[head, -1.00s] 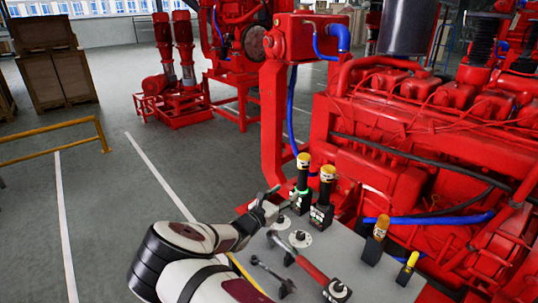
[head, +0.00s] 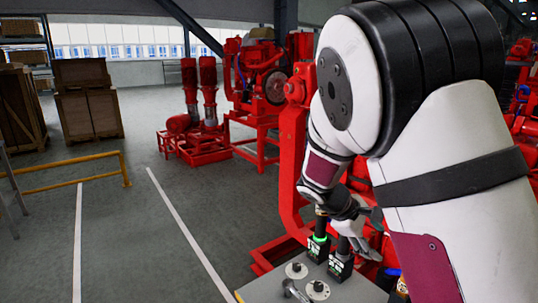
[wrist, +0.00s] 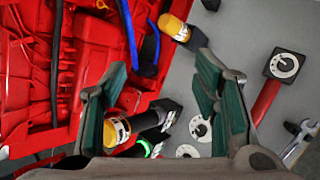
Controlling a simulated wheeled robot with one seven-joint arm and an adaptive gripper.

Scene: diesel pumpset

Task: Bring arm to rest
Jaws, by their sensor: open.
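My arm fills the right half of the head view, raised and bent, and hides most of the red pumpset engine. My gripper (wrist: 162,95) is open in the wrist view, its two green-padded fingers wide apart with nothing held between them. It is partly visible in the head view (head: 362,232), just above the grey panel (head: 258,291) with the black holders. Two dark holders, one with a green-lit ring (head: 318,240), stand on the panel below it. In the wrist view a yellow-topped holder (wrist: 117,130) lies behind the left finger.
Another yellow-topped piece (wrist: 172,25), a red-handled tool (wrist: 266,100), a wrench (wrist: 299,140) and round dials (wrist: 199,127) sit on the panel. The red engine (wrist: 28,75) borders it. Red pumps (head: 200,120), crates (head: 88,100) and a yellow rail (head: 75,172) stand on the floor beyond.

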